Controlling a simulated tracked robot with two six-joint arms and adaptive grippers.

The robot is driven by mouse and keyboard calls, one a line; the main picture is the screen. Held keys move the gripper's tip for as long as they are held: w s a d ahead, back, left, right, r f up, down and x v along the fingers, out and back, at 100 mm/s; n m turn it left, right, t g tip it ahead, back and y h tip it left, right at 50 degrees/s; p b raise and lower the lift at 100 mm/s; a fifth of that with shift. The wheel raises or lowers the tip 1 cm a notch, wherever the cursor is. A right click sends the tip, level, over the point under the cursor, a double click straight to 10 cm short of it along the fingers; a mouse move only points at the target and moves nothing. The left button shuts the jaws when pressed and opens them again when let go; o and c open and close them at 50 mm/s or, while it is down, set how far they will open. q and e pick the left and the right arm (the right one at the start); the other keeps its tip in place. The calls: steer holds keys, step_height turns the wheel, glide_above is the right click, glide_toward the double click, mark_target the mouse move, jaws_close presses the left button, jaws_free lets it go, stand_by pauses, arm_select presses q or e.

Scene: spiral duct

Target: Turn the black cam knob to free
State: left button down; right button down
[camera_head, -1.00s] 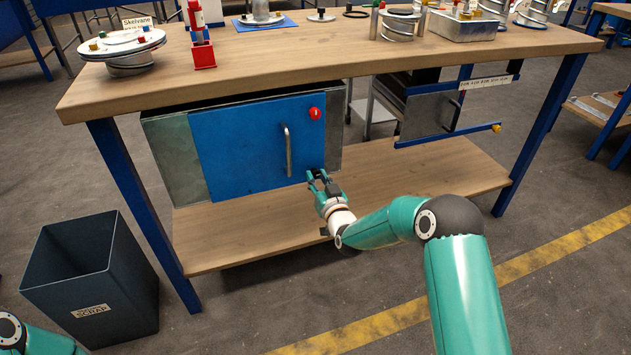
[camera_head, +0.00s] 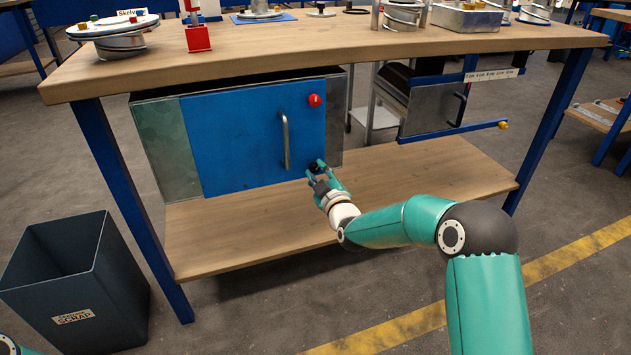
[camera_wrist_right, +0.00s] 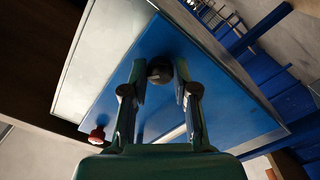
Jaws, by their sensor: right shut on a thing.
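The black cam knob (camera_wrist_right: 160,70) sits on the blue cabinet door (camera_head: 240,135), near the door's lower right corner in the head view. The right wrist view shows it as a round dark knob between my right gripper's fingertips (camera_wrist_right: 160,78). In the head view my right gripper (camera_head: 316,170) reaches the door's lower right corner and is shut on the knob, mostly hiding it. The knob's markings cannot be read. The door lies closed against the cabinet. My left gripper is not in view.
A red knob (camera_head: 314,100) sits at the door's upper right, and a vertical metal handle (camera_head: 285,140) is left of my right gripper. The wooden shelf (camera_head: 400,180) runs below. A scrap bin (camera_head: 110,290) stands on the floor at the left.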

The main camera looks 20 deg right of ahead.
steer(key=n+b, duration=0.1)
steer(key=n, duration=0.2)
steer(key=shift+a+f+n+b, duration=0.1)
steer(key=shift+a+n+b, duration=0.05)
steer(key=shift+n+b, duration=0.75)
steer(key=shift+n, duration=1.2)
steer(key=shift+a, duration=0.1)
steer(key=c, duration=0.9)
jaws_free()
steer(key=shift+s+d, duration=0.1)
steer(key=shift+d, duration=0.1)
steer(key=shift+s, duration=0.25)
steer(key=s, duration=1.1)
steer(key=shift+s+d, duration=0.15)
